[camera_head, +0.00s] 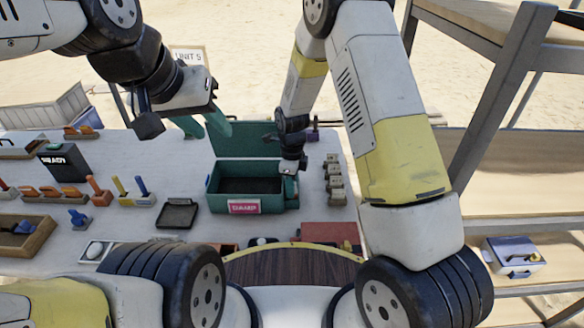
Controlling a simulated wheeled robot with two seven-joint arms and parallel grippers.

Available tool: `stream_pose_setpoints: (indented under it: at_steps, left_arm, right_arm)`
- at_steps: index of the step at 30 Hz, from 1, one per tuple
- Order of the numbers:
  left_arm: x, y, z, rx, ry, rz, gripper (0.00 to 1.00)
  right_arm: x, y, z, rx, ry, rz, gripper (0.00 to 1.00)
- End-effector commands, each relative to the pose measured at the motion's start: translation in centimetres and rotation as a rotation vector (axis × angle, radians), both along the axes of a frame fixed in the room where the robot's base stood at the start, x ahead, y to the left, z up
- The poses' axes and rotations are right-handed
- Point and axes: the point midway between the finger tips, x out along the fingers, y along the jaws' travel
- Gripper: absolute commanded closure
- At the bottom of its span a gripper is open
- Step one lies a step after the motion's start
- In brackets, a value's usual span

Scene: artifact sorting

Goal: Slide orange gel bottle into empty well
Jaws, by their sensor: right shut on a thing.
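I cannot pick out an orange gel bottle for certain. A small orange upright piece (98,189) stands on the left part of the table, and several low orange pieces (48,191) lie left of it. I cannot identify an empty well. My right gripper (291,168) is at the right end of a green open box (215,190) with a pink label. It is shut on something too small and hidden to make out. My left gripper (182,118) hangs above the table behind the box's left side.
The white table (165,165) carries a blue and a yellow upright piece (142,186), a dark tray (177,214), a wooden tray (45,232) and a black box (62,162). Grey pieces (334,181) line the right edge. A wooden shelf rack (505,80) stands at the right.

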Motion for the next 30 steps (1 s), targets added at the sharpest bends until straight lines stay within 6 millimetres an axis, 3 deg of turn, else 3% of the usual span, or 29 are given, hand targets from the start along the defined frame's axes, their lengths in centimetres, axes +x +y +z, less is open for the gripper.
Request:
stream_pose_setpoints:
  at_steps: [1, 2, 5, 17, 20, 30]
  left_arm:
    - [0.0, 0.0, 0.0, 0.000, 0.000, 0.000, 0.64]
    - [0.0, 0.0, 0.0, 0.000, 0.000, 0.000, 0.64]
    - [0.0, 0.0, 0.0, 0.000, 0.000, 0.000, 0.64]
    - [0.0, 0.0, 0.0, 0.000, 0.000, 0.000, 0.64]
    - [0.0, 0.0, 0.0, 0.000, 0.000, 0.000, 0.64]
    - [0.0, 0.0, 0.0, 0.000, 0.000, 0.000, 0.64]
  right_arm:
    - [0.0, 0.0, -0.2, -0.001, 0.000, 0.000, 1.00]
    - [0.0, 0.0, -0.2, 0.000, 0.000, 0.000, 0.72]
    - [0.0, 0.0, -0.2, 0.000, 0.000, 0.000, 0.53]
    - [0.0, 0.0, 0.4, 0.000, 0.000, 0.001, 0.52]
    - [0.1, 0.0, 1.7, 0.000, -0.004, 0.000, 0.52]
    - [0.1, 0.1, 8.9, 0.001, -0.004, 0.000, 0.52]
